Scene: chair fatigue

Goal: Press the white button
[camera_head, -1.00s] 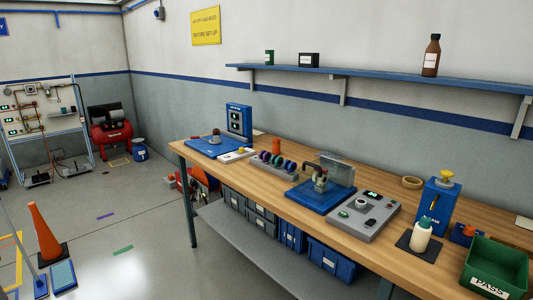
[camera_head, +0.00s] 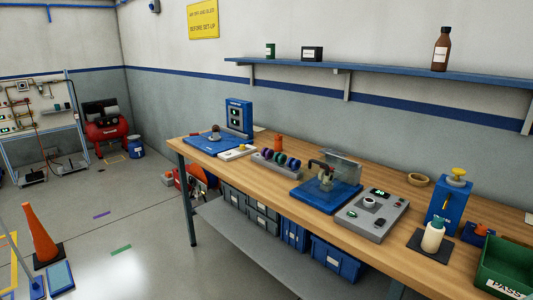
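A grey control box (camera_head: 388,222) sits on the wooden workbench (camera_head: 335,233), right of the blue fixture with a clear guard. Its sloped top has a lit green display (camera_head: 380,192), a round white-rimmed control (camera_head: 369,203), a small green part (camera_head: 351,213) and a dark part (camera_head: 377,222) near the front. The round white-rimmed control is the whitest part on the box, but at this size I cannot tell whether it is a button or a dial. My gripper and arm are not in view.
The blue clear-guarded fixture (camera_head: 318,197) stands left of the box. A white bottle (camera_head: 433,236) on a black mat, a blue yellow-topped dispenser (camera_head: 447,205) and a green PASS bin (camera_head: 505,262) stand right. A shelf (camera_head: 385,70) runs above. An orange cone (camera_head: 40,235) stands on open floor.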

